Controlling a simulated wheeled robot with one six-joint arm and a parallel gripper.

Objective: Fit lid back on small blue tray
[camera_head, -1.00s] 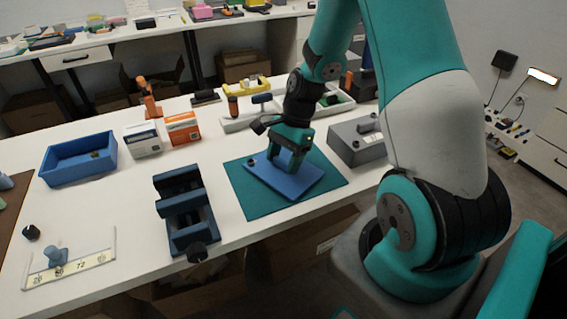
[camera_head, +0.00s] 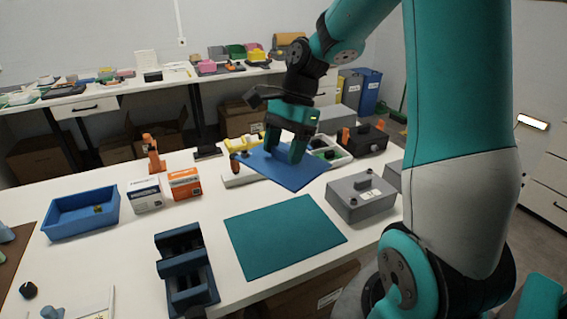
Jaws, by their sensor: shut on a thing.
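The small blue tray (camera_head: 62,223) stands open on the left of the white table, with a small yellowish thing (camera_head: 98,209) inside it. A flat blue lid (camera_head: 262,165) hangs in the air, tilted in the picture, above the table's right half. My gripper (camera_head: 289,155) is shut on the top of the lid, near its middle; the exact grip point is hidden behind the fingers. The lid is well apart from the tray, which lies to its left. The teal mat (camera_head: 285,236) below is bare.
White and orange boxes (camera_head: 184,184) stand between the tray and the lid. A dark blue vise-like block (camera_head: 184,267) is left of the mat. A grey box (camera_head: 361,196) is right of it. An orange-handled tool (camera_head: 153,153) stands near the back edge.

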